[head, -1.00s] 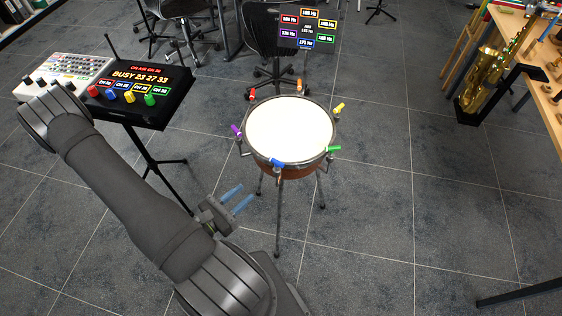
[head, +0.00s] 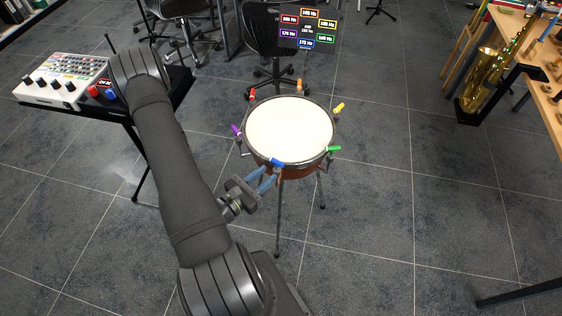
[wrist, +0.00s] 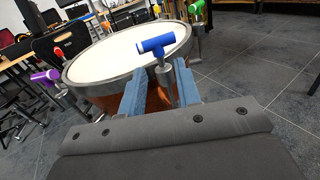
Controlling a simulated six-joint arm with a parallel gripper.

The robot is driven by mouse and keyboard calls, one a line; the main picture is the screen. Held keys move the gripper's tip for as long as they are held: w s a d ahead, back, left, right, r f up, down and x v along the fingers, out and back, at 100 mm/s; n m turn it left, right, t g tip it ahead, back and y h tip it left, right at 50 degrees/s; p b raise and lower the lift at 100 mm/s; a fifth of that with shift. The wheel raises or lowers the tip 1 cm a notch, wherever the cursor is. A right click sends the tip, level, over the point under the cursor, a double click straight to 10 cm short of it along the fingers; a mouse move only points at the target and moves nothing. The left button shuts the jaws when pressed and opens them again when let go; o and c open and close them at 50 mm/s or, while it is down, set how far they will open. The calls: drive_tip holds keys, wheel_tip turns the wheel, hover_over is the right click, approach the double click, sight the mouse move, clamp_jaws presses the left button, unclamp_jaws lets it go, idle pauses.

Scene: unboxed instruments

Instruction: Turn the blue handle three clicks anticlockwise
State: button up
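The blue handle (head: 277,163) is a T-shaped key on the near rim of the drum (head: 290,130). In the wrist view the blue handle (wrist: 155,44) stands on a metal rod just beyond my fingertips, its bar running roughly left to right. My gripper (head: 264,178) is open, its two blue fingers apart. In the wrist view my gripper (wrist: 158,82) has one finger on each side of the rod below the blue bar. I cannot tell whether either finger touches it.
Purple (head: 237,131), green (head: 333,148), red (head: 252,94), orange (head: 299,86) and yellow (head: 339,107) handles ring the drum. A display with Hz readings (head: 307,28) stands behind it. A console (head: 66,84) is at left.

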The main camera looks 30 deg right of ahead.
sight(277, 165)
drive_tip(key=x, duration=0.7)
drive_tip(key=shift+d, duration=0.2)
clamp_jaws()
